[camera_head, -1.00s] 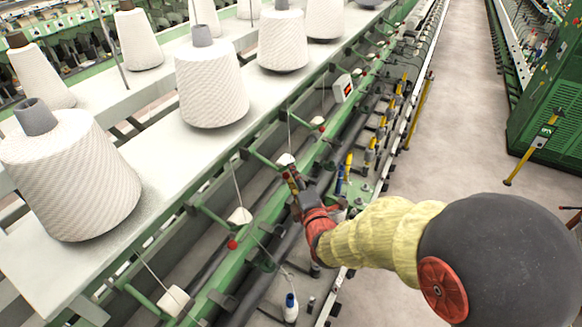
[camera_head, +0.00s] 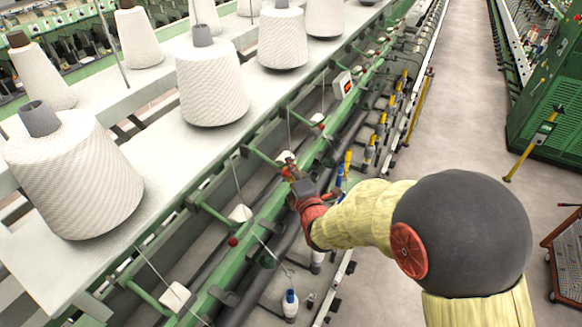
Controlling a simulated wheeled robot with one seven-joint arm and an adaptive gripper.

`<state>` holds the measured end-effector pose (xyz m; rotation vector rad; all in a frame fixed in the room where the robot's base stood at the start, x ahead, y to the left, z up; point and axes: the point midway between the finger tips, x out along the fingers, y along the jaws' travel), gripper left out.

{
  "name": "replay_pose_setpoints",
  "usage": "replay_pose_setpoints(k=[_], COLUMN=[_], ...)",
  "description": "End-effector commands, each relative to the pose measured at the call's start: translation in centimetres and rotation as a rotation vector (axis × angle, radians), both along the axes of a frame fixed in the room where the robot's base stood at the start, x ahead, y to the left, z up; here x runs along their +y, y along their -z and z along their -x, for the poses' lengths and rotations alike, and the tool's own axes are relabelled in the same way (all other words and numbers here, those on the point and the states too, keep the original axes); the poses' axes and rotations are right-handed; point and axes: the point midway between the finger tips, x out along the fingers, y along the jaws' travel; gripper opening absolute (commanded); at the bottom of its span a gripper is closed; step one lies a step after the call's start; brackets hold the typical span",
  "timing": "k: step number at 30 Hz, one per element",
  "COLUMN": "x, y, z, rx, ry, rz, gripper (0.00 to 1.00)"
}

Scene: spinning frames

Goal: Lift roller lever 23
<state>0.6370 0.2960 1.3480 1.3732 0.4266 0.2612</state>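A row of roller levers with red-tipped ends runs along the green rail of the spinning frame; I cannot read a number on any of them. My gripper (camera_head: 290,172) is small in the picture, at the rail beside a red-tipped green lever. My wrist covers part of that spot, and I cannot tell whether the fingers touch the lever or are open. A nearer lever with a red end (camera_head: 233,241) lies lower left of my gripper. Another red-ended lever (camera_head: 321,125) is farther up the rail.
Large white yarn cones (camera_head: 211,84) stand on a pale shelf (camera_head: 165,160) to the left. Small bobbins (camera_head: 290,303) stand below the rail. A green cabinet (camera_head: 560,95) is at the right, with an open aisle (camera_head: 462,90) between.

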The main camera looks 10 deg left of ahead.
Motion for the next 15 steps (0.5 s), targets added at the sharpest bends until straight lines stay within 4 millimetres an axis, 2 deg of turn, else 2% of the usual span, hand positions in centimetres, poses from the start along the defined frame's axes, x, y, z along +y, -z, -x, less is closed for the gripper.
replay_pose_setpoints(k=[6, 15], x=[0.05, 0.07], y=[-0.24, -0.34], z=[-0.07, -0.10], rx=[-0.004, -0.006], ry=[-0.001, -0.001], rz=[-0.002, -0.003], gripper=[0.00, 0.00])
